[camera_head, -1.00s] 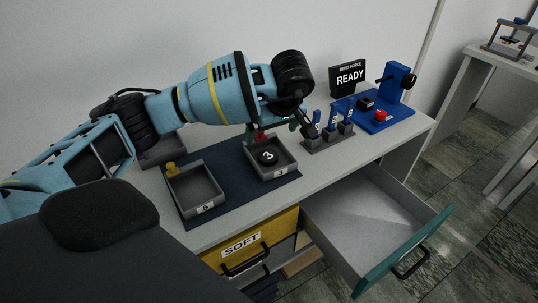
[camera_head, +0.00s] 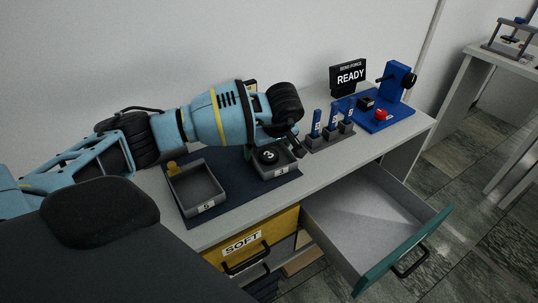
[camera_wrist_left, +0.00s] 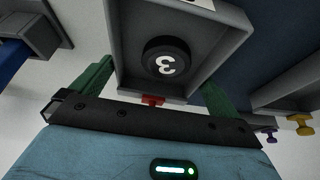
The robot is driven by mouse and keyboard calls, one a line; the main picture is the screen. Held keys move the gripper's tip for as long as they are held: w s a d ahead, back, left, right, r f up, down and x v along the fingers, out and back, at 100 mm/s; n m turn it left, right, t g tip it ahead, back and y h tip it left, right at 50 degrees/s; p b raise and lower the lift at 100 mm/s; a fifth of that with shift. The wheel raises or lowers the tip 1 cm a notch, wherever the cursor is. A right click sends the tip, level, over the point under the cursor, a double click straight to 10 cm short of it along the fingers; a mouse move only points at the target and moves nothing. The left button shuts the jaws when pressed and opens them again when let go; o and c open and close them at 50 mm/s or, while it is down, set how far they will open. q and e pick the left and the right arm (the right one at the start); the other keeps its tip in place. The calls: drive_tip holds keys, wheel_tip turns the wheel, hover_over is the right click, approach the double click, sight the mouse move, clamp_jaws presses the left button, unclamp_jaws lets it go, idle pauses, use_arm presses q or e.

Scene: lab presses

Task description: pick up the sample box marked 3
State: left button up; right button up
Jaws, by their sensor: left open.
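The sample box marked 3 (camera_head: 283,170) is an open grey box on the dark blue mat (camera_head: 240,196). It holds a black disc (camera_head: 268,155) marked 3. In the left wrist view the box (camera_wrist_left: 215,52) is upside down, with a red tab (camera_wrist_left: 153,100) on its near wall. My left gripper (camera_wrist_left: 158,82) is open, its green fingers apart on either side of the tab end, with nothing clamped. In the head view my left gripper (camera_head: 252,152) is at the box's back left, mostly hidden by my wrist. My right gripper is out of view.
A grey box marked 5 (camera_head: 208,207) with a yellow tab stands to the left. A rack of blue pieces (camera_head: 331,141) and a blue bend-force device (camera_head: 385,118) stand to the right. An open drawer (camera_head: 362,220) sticks out in front of the bench.

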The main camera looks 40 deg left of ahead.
use_arm(q)
drive_tip(key=shift+c, duration=0.4)
drive_tip(key=c, duration=0.6)
drive_tip(key=shift+r, duration=0.1)
drive_tip(key=shift+r, duration=1.45)
drive_tip(key=shift+d+r, duration=0.15)
drive_tip(key=shift+r, duration=0.1)
drive_tip(key=s+d, duration=0.3)
drive_tip(key=d, duration=0.1)
drive_tip(key=s+d+r, duration=0.1)
drive_tip(key=s+d, duration=0.2)
drive_tip(key=s, duration=0.1)
drive_tip(key=s+d, duration=0.3)
drive_tip(key=d, duration=0.1)
drive_tip(key=shift+s+d+r, duration=0.2)
drive_tip(key=shift+s+d, duration=0.1)
drive_tip(key=shift+s, duration=0.1)
